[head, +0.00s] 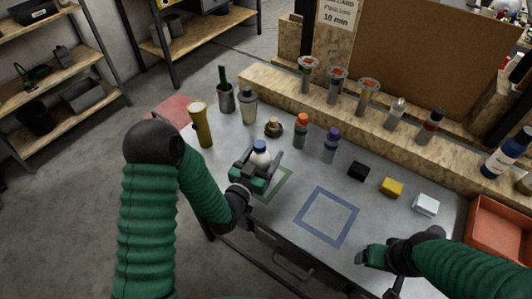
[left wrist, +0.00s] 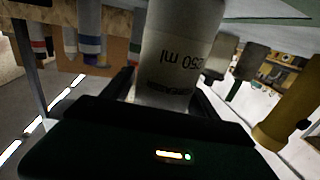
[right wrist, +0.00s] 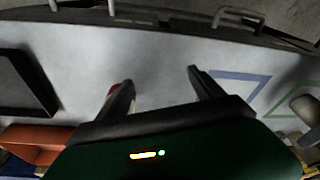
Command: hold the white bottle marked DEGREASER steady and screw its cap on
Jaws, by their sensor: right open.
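The white bottle (head: 261,158) stands upright inside the green square at the left of the table. A blue cap (head: 260,145) sits on its top; I cannot tell how tightly. My left gripper (head: 260,168) is around the bottle with a finger on each side, shut on its body. In the left wrist view the bottle (left wrist: 180,45) fills the space between the fingers, with "250 ml" upside down and a dark label band partly hidden. My right gripper (head: 366,257) is open and empty over the right front of the table; its spread fingers show in the right wrist view (right wrist: 160,88).
A blue square outline (head: 327,215) on the table is empty. Behind stand a yellow tube (head: 201,124), orange-capped (head: 301,130) and purple-capped (head: 331,145) bottles. Black (head: 358,171), yellow (head: 391,187) and white (head: 425,204) blocks lie right, near an orange bin (head: 499,232). A wooden ledge (head: 290,95) runs behind.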

